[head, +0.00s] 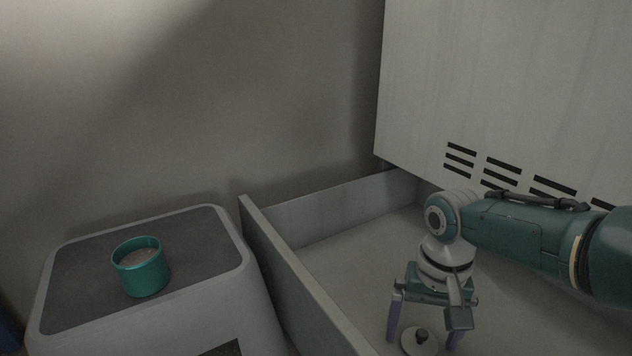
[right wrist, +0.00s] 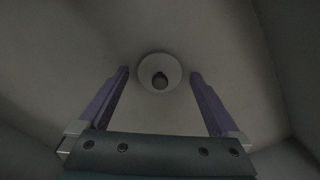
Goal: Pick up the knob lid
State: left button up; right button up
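The knob lid (head: 409,343) is a pale round disc with a dark knob on top. It lies knob up on the floor of the open bin or drawer at the lower right of the head view. In the right wrist view the lid (right wrist: 160,72) shows just beyond the fingertips, midway between them. My right gripper (head: 424,338) is open above the lid, its two purple fingers pointing down on either side of it. The fingers do not touch it in the right wrist view (right wrist: 160,73). My left gripper is not in view.
A teal cup (head: 141,272) stands on a grey box with a dark top (head: 80,285) at the left. The drawer wall (head: 295,285) runs between the box and my right arm. A pale vented panel (head: 500,80) rises behind. The drawer floor around the lid is clear.

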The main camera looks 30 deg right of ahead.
jog(key=c, duration=1.2)
jog(key=shift+c, duration=0.2)
